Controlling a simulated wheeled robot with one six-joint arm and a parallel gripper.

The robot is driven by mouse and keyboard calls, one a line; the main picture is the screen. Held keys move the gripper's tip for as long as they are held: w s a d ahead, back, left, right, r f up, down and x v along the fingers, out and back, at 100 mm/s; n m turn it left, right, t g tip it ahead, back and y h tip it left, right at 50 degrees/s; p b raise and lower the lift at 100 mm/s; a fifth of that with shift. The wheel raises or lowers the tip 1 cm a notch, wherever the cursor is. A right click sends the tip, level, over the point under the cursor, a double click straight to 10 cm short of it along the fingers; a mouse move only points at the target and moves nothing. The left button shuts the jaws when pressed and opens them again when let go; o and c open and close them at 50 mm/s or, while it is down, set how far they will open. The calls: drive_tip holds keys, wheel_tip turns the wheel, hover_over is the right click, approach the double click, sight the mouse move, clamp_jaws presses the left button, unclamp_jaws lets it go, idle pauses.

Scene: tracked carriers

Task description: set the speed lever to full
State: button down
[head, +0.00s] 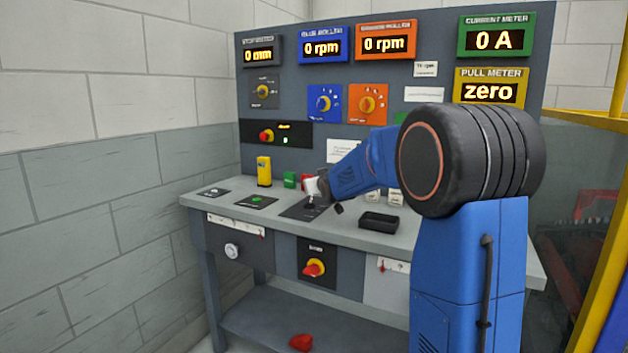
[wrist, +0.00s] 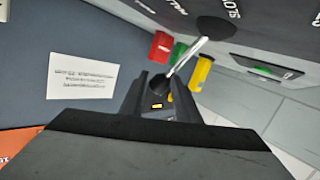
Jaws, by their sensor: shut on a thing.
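The speed lever is a thin metal rod (wrist: 188,56) that rises from a dark round base (wrist: 216,27) in the wrist view. Its dark knob end sits between my fingers. In the head view my gripper (head: 314,188) is over the black lever plate (head: 299,212) on the bench, and the lever is small and partly hidden there. In the wrist view my gripper (wrist: 161,88) is shut on the lever's end. The lever leans relative to its plate; its setting marks cannot be read. The pull meter (head: 490,92) reads "zero" and the current meter (head: 494,40) reads 0 A.
A yellow block (head: 264,171) and a green block (head: 290,180) stand behind the lever plate, with a red block (wrist: 161,47) beside them. A black tray (head: 379,222) lies to the right. A green-button plate (head: 256,201) is at left. The dial panel rises behind.

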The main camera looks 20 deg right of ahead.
drive_tip(key=shift+d+f, duration=0.25)
drive_tip(key=shift+f, duration=0.45)
drive_tip(key=c, duration=1.6)
unclamp_jaws()
drive_tip(key=shift+o, duration=0.2)
drive_tip(key=shift+r, duration=0.2)
drive_tip(key=shift+r, duration=0.1)
drive_tip(key=shift+s+a+r, duration=0.1)
drive_tip(key=shift+s, duration=0.2)
drive_tip(key=v, duration=1.6)
drive_tip(key=shift+s, duration=0.3)
